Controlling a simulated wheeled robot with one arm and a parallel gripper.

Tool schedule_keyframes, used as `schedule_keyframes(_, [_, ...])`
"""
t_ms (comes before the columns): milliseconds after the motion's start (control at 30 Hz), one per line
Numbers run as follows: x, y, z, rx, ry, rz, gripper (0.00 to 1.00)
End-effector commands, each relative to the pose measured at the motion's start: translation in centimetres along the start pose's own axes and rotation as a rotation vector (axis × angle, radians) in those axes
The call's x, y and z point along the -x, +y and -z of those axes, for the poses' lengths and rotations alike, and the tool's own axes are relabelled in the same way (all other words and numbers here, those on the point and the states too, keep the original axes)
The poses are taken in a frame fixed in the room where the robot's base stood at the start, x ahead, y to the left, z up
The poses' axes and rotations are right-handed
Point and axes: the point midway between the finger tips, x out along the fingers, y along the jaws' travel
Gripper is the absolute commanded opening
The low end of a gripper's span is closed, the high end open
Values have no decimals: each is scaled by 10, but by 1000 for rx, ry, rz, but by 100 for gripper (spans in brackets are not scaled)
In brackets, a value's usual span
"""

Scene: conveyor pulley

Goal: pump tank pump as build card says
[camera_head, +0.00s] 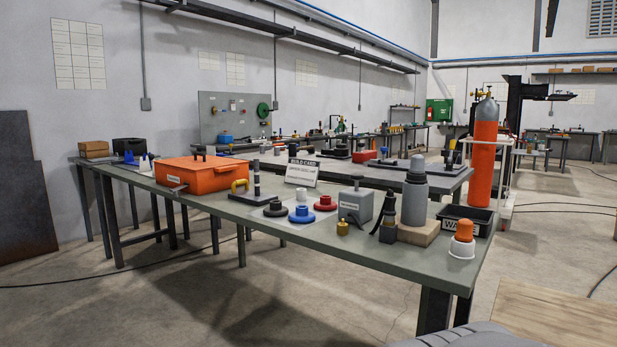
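The build card (302,173) stands on the green bench; its heading reads as BUILD CARD, but the lines below are too small to read. In front of it lie round stepped parts: a dark one (275,209), a blue one (302,217) and a red one (325,204). A dark upright post (257,183) stands on a flat black plate left of the card. A grey labelled box (355,205) with a knob stands right of the discs, with a small brass part (342,228) before it. I cannot tell which is the pump or tank. My gripper is not in view.
An orange case (200,175) fills the bench's left part. A black waste tray (465,222) and an orange-topped white container (462,241) sit near the right end.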

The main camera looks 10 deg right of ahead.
Motion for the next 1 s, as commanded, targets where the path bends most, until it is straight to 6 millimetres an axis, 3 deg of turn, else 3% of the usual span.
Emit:
schedule_keyframes(433, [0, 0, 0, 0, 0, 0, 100])
schedule_keyframes(1000, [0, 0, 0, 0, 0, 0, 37])
